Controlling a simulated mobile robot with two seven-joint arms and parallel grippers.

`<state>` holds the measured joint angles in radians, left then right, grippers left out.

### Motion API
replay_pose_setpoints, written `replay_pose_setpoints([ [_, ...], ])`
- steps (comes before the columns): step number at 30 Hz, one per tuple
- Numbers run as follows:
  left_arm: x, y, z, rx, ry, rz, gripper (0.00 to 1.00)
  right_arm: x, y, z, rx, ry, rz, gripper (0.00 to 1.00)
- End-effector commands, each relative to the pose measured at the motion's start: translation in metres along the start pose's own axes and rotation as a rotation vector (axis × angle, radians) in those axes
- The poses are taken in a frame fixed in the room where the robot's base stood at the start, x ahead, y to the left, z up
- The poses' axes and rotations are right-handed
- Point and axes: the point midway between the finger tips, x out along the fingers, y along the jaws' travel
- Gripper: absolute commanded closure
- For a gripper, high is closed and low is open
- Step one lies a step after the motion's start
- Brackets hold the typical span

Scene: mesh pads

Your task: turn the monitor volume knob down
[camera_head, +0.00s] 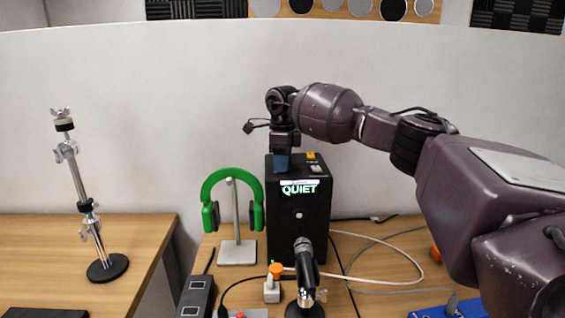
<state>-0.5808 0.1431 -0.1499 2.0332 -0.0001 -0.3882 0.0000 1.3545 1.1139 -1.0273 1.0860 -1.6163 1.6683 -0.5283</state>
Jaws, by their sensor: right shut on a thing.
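The monitor is a black box (312,235) at the middle of the desk, with a lit green "QUIET" sign near the top of its front. My right gripper (281,163) points down at the left part of the monitor's top, with its blue fingertips there. It is shut on what I take to be the volume knob, which the fingers hide. My left gripper is not in view.
Green headphones (209,190) hang on a stand just left of the monitor. A black microphone (305,262) and an orange-topped white switch (272,285) stand in front. Cables (400,250) lie at the right. A metal stand (88,210) is on the left table.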

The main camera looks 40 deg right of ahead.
Motion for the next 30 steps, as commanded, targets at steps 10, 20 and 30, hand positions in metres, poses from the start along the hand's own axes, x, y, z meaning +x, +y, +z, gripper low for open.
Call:
replay_pose_setpoints([
  [10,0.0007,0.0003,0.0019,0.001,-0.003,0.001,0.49,-0.0010,-0.0003,-0.0002,-0.220,-0.002,-0.001,0.91],
  [20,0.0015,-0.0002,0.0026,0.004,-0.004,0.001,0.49,-0.0017,-0.0004,-0.0004,-0.302,-0.002,-0.002,0.91],
  [30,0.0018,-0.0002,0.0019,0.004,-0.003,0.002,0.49,-0.0021,-0.0004,-0.0004,-0.308,-0.003,-0.003,0.91],
])
